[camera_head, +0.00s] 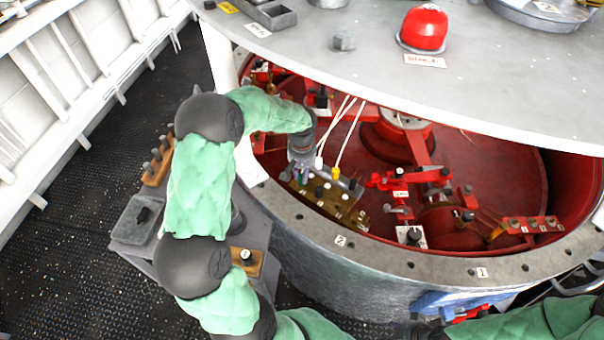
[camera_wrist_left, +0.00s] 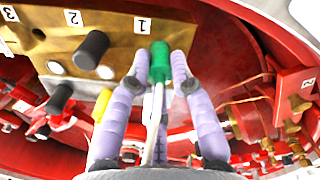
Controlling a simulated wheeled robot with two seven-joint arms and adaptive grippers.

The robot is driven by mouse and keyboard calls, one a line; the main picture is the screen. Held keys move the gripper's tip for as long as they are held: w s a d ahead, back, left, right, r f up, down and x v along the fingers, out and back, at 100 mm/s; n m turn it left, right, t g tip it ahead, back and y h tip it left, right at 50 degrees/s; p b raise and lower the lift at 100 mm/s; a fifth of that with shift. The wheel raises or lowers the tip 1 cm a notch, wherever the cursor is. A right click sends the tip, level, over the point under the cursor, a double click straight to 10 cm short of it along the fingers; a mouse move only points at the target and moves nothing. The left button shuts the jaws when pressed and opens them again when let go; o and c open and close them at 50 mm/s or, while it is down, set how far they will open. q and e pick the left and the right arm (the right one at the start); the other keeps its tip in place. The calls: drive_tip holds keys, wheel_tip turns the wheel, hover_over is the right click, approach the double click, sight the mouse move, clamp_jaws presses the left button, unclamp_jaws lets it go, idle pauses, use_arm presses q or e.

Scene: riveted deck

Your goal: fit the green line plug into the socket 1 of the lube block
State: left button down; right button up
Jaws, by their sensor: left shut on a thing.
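My left gripper (camera_head: 300,176) reaches over the drum's rim to the brass lube block (camera_head: 335,203). In the left wrist view its two lilac fingers (camera_wrist_left: 161,80) are shut on the green line plug (camera_wrist_left: 159,60), with a pale line trailing back between them. The lube block (camera_wrist_left: 110,20) fills the upper left there, with labels 1, 2 and 3. The green plug's far end is at the block beside label 1 (camera_wrist_left: 142,26); the plug hides socket 1, and I cannot tell whether it is inside. A black plug (camera_wrist_left: 91,49) stands near label 2 (camera_wrist_left: 73,17).
A yellow plug (camera_head: 336,173) on a white line is beside my gripper. Red brackets and valves (camera_head: 400,180) crowd the red drum interior to the right. The drum's grey rim (camera_head: 370,255) runs in front. A grey tabletop (camera_head: 480,75) overhangs behind, carrying a red domed object (camera_head: 425,28).

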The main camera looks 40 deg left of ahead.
use_arm(q)
drive_tip(key=shift+f, duration=0.2)
drive_tip(key=c, duration=1)
unclamp_jaws()
drive_tip(key=shift+r, duration=0.1)
wheel_tip(320, 180, up, 12)
drive_tip(key=shift+f, duration=0.1)
